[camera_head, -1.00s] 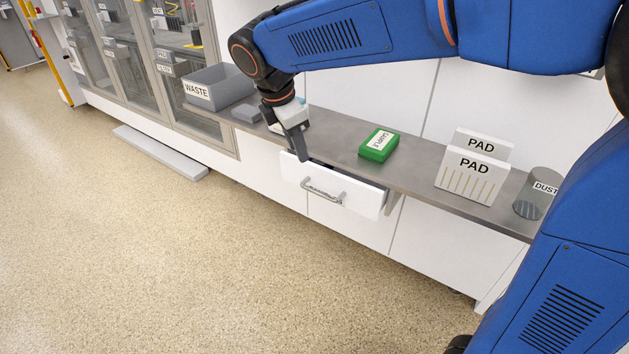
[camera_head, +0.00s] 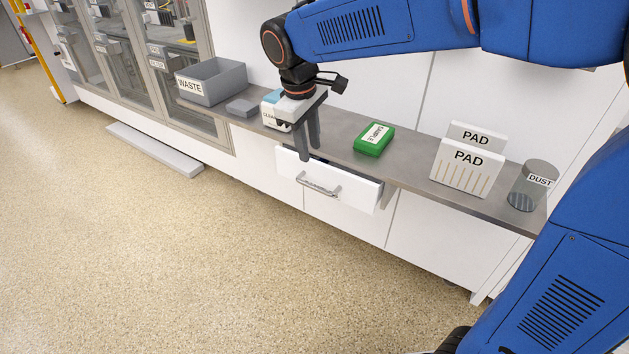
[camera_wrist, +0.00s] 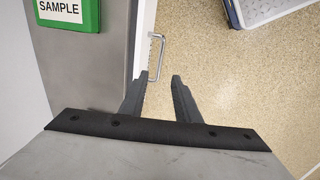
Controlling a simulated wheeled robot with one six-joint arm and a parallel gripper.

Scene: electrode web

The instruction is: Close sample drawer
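The white sample drawer (camera_head: 355,193) stands a little out from the cabinet below the counter. Its silver bar handle (camera_head: 322,188) is on the front; the handle also shows in the wrist view (camera_wrist: 161,45). My gripper (camera_head: 309,154) points down above the left part of the drawer, near its top edge. Whether a finger touches the drawer, I cannot tell. The drawer's inside is mostly hidden.
On the grey counter (camera_head: 410,165) stand a grey WASTE bin (camera_head: 228,82), a CLEAN box (camera_head: 270,112), a green SAMPLE box (camera_head: 373,146), a PAD holder (camera_head: 450,174) and a DUST jar (camera_head: 525,195). The floor (camera_head: 200,260) in front of the drawer is clear.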

